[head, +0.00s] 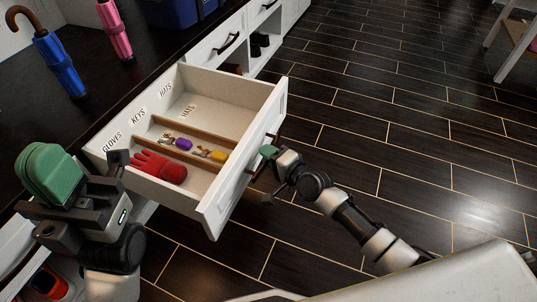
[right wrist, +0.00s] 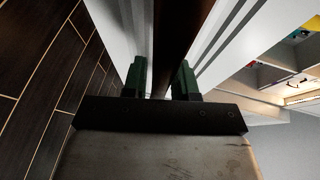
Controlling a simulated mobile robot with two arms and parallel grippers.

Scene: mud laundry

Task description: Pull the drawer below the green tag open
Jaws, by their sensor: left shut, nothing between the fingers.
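A white drawer (head: 216,215) stands pulled out from the cabinet. It holds a red glove (head: 158,168), keys with purple and yellow tags (head: 183,143), and an empty back compartment, labelled GLOVES, KEYS and HATS. No green tag shows above it. My right gripper (head: 268,152) is at the dark handle (head: 280,139) on the drawer front. In the right wrist view its green fingers (right wrist: 160,82) stand on both sides of the dark handle bar (right wrist: 174,35), closed on it. My left gripper (head: 52,172) is shut and empty, left of the drawer by the dark countertop.
Another closed drawer (head: 218,48) is farther back. Dark shoes (head: 260,44) sit below it. The tiled floor (head: 400,120) right of the drawer is clear.

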